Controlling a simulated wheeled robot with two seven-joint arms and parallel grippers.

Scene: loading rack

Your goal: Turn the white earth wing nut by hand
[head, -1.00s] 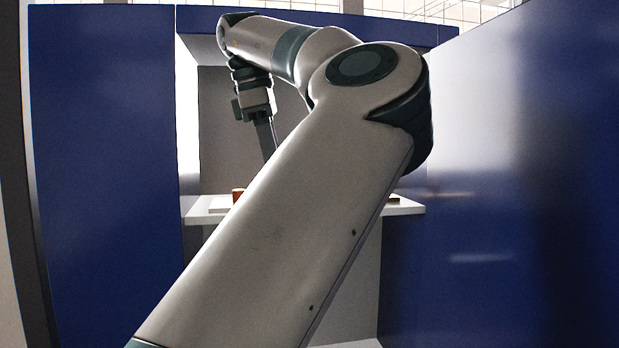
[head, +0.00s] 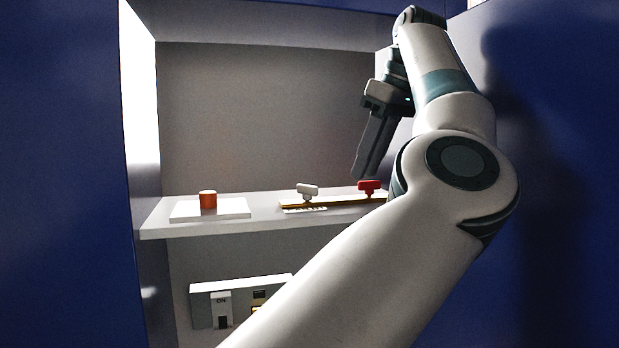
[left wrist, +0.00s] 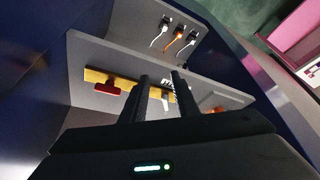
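The white wing nut (head: 307,189) stands on a brass bar (head: 335,202) on the shelf, left of the red wing nut (head: 369,186). In the left wrist view the white wing nut (left wrist: 168,98) appears between my fingers, partly hidden, with the red wing nut (left wrist: 107,88) to the left. My left gripper (head: 359,176) points down near the red wing nut in the head view, apparently apart from both nuts. In the left wrist view its fingers (left wrist: 162,77) are spread with nothing held. My right gripper is out of view.
An orange cylinder (head: 208,199) stands on a white plate (head: 235,208) at the shelf's left. A grey switch box (head: 205,306) sits below the shelf (head: 158,230). Blue walls flank the recess. Several plugs with cables, one orange (left wrist: 178,35), show in the wrist view.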

